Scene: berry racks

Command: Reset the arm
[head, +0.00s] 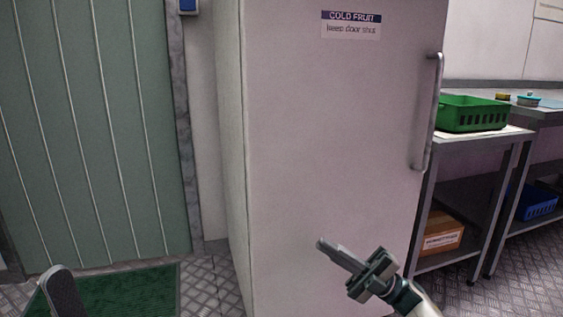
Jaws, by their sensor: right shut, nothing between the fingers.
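My right gripper (342,256) is at the lower middle of the head view, its arm coming in from the bottom right. Its fingers are together with nothing between them, and they point up and left in front of the fridge door. The tall pale fridge (320,150) has a shut door with a long vertical handle (432,112) on its right side. The gripper is below and left of the handle, apart from it. At the bottom left a dark rounded part of mine shows; the left gripper's fingers cannot be made out.
A green crate (470,114) stands on a metal table right of the fridge. A cardboard box (441,232) and a blue crate (537,203) sit on lower shelves. A green mat (130,290) lies before the green door (90,120) on the left.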

